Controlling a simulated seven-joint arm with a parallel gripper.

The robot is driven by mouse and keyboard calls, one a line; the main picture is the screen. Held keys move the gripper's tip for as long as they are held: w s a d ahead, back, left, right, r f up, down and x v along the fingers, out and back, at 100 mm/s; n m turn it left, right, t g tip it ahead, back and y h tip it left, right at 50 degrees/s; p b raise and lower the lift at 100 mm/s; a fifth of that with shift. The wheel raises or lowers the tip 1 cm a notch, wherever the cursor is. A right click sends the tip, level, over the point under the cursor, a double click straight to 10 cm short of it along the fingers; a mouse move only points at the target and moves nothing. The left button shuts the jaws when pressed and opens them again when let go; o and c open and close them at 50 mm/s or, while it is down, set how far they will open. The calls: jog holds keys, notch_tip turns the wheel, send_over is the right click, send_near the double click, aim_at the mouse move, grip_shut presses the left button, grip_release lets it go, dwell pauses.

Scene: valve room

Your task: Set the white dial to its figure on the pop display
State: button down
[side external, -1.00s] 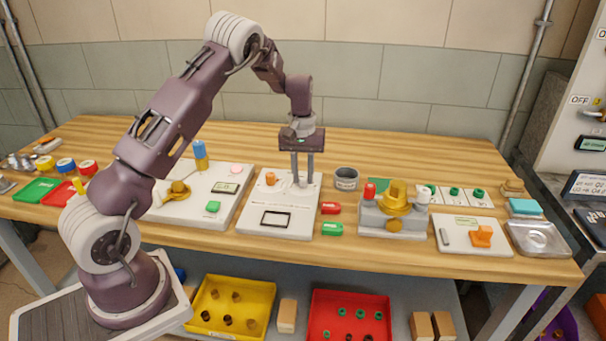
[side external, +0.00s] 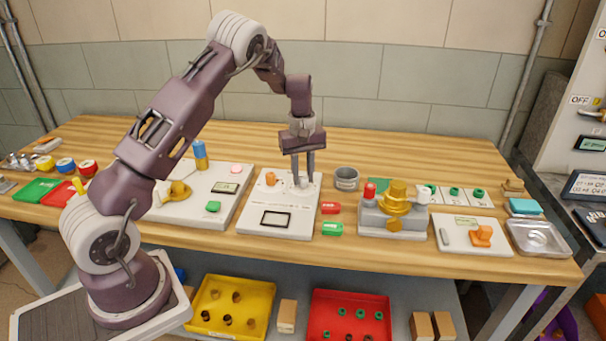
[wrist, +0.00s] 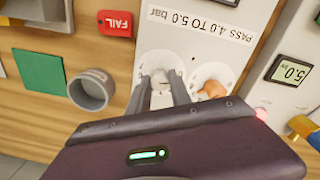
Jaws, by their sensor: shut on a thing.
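The white panel (side external: 250,222) stands mid-bench. It carries an orange knob (side external: 270,178), a black-framed window (side external: 275,219) and the white dial (side external: 301,186). My gripper (side external: 304,180) points down and is shut on the white dial. The wrist view shows my fingers (wrist: 163,90) on both sides of the dial (wrist: 162,78), with the orange knob (wrist: 212,89) close beside them. My fingers partly hide the dial, and its setting is not readable. Panel print reads "PASS 4.0 TO 5.0 bar". A display (wrist: 290,71) on the neighbouring panel reads 5.0. Which display is the pop one is unclear.
A grey cup (side external: 346,179), red tag (side external: 331,208) and green tag (side external: 332,229) lie right of the panel. A brass valve on a grey block (side external: 394,208) stands further right. The left panel (side external: 190,208) has a yellow valve and a blue-topped post. Bare bench lies behind.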

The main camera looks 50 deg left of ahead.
jog(key=c, duration=1.2)
grip_release()
jog(key=shift+o, duration=0.2)
